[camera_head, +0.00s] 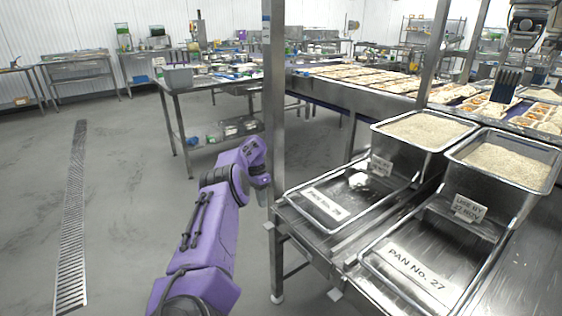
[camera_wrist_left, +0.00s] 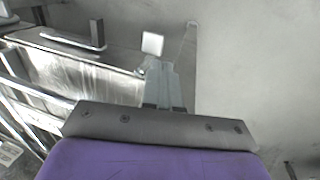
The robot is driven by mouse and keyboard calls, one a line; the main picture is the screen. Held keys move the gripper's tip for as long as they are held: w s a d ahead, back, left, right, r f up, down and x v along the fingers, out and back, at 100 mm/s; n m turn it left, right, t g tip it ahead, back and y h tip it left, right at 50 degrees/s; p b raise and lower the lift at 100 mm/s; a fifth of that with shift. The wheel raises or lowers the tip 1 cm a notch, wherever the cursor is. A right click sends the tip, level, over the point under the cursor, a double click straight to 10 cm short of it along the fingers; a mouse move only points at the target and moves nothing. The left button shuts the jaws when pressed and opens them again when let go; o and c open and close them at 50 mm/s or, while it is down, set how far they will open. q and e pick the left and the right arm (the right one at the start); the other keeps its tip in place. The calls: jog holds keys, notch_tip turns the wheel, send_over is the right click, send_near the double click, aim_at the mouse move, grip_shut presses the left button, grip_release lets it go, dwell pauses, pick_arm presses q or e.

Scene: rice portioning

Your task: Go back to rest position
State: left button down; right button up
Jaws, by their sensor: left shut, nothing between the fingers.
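My left arm is purple and reaches in from the bottom of the head view. Its gripper (camera_head: 262,196) hangs pointing down beside the steel post, left of the pans, touching nothing that I can see. In the left wrist view the gripper fingers (camera_wrist_left: 168,85) are together and empty, with the floor and the steel table frame beyond.
A steel post (camera_head: 274,120) stands just right of my left gripper. Two pans of rice, the left pan (camera_head: 423,130) and the right pan (camera_head: 507,165), stand on the steel table. A conveyor (camera_head: 345,100) carries trays behind. Floor (camera_head: 120,200) at left is clear.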

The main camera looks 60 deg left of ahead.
pick_arm(q)
jog(key=shift+s+a, duration=0.2)
jog(key=shift+a, duration=0.1)
jog(key=shift+w+d+r, duration=0.1)
dwell(0.3)
